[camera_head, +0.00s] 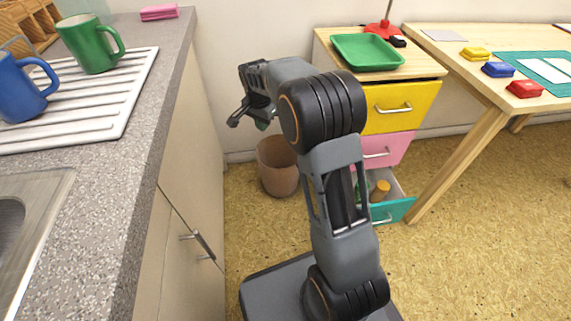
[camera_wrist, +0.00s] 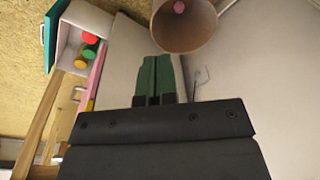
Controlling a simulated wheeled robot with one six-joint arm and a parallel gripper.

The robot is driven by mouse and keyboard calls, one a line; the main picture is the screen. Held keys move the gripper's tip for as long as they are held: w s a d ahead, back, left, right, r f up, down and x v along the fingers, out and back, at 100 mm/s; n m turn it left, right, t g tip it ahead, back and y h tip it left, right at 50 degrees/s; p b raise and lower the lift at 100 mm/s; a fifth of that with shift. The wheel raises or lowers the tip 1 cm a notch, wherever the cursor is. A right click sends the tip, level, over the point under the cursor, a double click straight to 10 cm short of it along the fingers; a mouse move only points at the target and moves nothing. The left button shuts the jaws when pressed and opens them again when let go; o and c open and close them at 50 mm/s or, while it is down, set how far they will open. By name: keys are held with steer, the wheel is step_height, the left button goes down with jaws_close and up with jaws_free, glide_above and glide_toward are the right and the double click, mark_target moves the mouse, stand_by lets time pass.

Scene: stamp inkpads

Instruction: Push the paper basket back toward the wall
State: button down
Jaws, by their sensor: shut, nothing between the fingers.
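The paper basket (camera_head: 278,170) is a brown, round, open-topped bin. It stands upright on the floor close to the wall, between the counter cabinet and the drawer unit. Whether it touches the wall is unclear. In the wrist view the basket (camera_wrist: 183,35) is at the top, with a small pink thing inside. My gripper (camera_head: 262,125) is above the basket's rim in the head view, apparently apart from it. In the wrist view its green fingers (camera_wrist: 157,62) are together and empty, beside the basket. My arm hides some of the space right of the basket.
The drawer unit (camera_head: 402,108) stands right of the basket, its teal bottom drawer (camera_head: 395,210) pulled out with items inside. The grey counter (camera_head: 125,190) is on the left, and a wooden table (camera_head: 440,60) is on the right. Yellow-brown floor (camera_head: 480,240) is clear at the right.

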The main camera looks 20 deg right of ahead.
steer(key=w+f+m+g, duration=0.1)
steer(key=w+f+m, duration=0.5)
steer(key=w+f, duration=0.5)
step_height(320, 180, down, 19)
steer(key=m+h, duration=0.1)
steer(key=m, duration=0.5)
steer(key=shift+g, duration=0.4)
steer(key=s+d, duration=0.1)
steer(key=d, duration=0.2)
steer(key=s+d, duration=0.2)
steer(key=d, duration=0.2)
steer(key=s+d, duration=0.2)
steer(key=d, duration=0.1)
steer(key=shift+s+d+r, duration=0.1)
steer(key=shift+d, duration=0.15)
steer(key=shift+a+f+b, duration=0.1)
steer(key=shift+f+b, duration=0.3)
steer(key=shift+f, duration=0.25)
steer(key=shift+f+b, duration=0.1)
steer(key=shift+b, duration=0.2)
